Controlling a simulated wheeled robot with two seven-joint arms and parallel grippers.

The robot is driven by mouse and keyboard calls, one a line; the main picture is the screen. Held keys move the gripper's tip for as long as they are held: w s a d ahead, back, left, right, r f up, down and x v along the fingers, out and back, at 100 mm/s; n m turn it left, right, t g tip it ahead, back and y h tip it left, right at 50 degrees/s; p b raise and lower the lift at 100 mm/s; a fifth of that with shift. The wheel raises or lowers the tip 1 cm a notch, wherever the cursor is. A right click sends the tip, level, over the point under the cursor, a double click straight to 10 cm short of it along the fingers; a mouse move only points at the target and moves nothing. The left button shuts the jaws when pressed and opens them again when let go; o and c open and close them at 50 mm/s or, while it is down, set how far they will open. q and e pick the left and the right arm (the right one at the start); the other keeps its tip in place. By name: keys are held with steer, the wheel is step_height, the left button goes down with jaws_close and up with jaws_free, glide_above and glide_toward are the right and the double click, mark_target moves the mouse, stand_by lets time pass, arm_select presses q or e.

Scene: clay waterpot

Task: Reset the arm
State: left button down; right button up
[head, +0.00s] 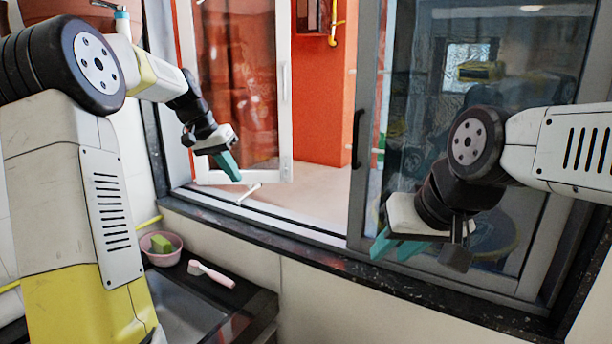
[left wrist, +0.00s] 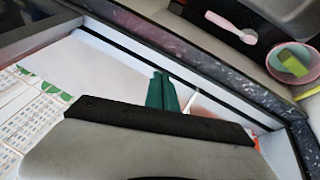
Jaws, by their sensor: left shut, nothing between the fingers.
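My left gripper (head: 229,166) hangs in front of the open window at the centre left of the head view. Its teal fingers are together with nothing between them, and they also show together in the left wrist view (left wrist: 161,90). My right gripper (head: 418,252) points down in front of the glass pane at the right of the head view.
A pink bowl (head: 152,257) with a green sponge (head: 161,244) and a pink-handled brush (head: 211,273) sit by the sink (head: 185,310). The dark window sill (head: 300,248) crosses below both grippers. A sliding glass pane (head: 450,120) stands behind the right arm; the window's middle is open.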

arm_select(q)
steer(key=s+d+r+n+t+y, duration=0.1)
steer(key=s+d, duration=0.1)
steer(key=s, duration=0.9)
steer(key=s+d+r+n+t+y, duration=0.1)
steer(key=s+d+r, duration=0.15)
steer(key=s, duration=0.95)
steer(key=s+f+n+t, duration=0.1)
steer(key=s+f, duration=0.4)
steer(key=s, duration=0.3)
steer(key=shift+s+d, duration=0.15)
steer(key=shift+d, duration=0.15)
steer(key=shift+f, duration=0.1)
